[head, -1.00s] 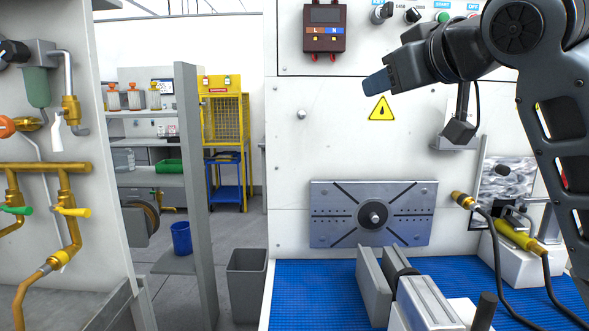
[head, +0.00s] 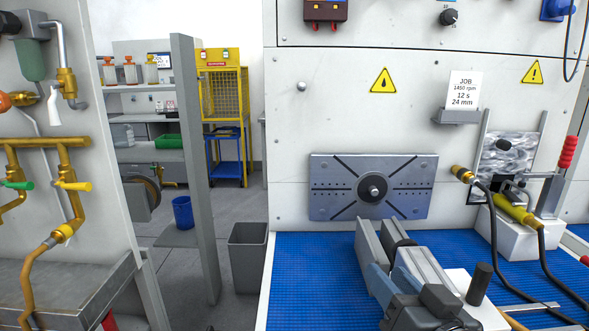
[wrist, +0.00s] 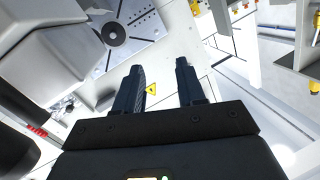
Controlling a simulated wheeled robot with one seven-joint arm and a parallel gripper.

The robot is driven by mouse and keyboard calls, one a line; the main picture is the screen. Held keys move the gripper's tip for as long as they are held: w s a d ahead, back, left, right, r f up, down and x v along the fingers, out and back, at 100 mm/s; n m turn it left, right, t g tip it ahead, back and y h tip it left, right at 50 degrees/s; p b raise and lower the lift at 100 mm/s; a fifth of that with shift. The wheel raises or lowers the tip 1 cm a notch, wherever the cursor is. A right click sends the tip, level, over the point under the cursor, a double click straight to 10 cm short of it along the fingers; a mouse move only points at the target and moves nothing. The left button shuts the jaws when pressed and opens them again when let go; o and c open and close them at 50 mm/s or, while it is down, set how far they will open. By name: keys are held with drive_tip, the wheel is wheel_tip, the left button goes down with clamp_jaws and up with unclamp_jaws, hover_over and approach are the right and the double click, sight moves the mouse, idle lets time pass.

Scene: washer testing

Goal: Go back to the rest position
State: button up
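A job card (head: 464,90) stands on a small shelf. Brass pipes with valves (head: 45,142) are at the left. A grey bin (head: 247,262) stands on the floor, with open floor nearby.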

drive_tip(key=s+d+f+m+g+h, duration=0.1)
drive_tip(key=s+d+f+h, duration=0.1)
drive_tip(key=s+f, duration=0.6)
drive_tip(key=s+d+f+m+h, duration=0.15)
drive_tip(key=s+f, duration=0.25)
drive_tip(key=s, duration=0.8)
drive_tip(key=s+d+r+n, duration=0.1)
drive_tip(key=s+d, duration=0.1)
drive_tip(key=s, duration=0.7)
drive_tip(key=s+d+r+n+g, duration=0.1)
drive_tip(key=s+d+n, duration=0.1)
drive_tip(key=s, duration=0.7)
drive_tip(key=shift+s, duration=0.25)
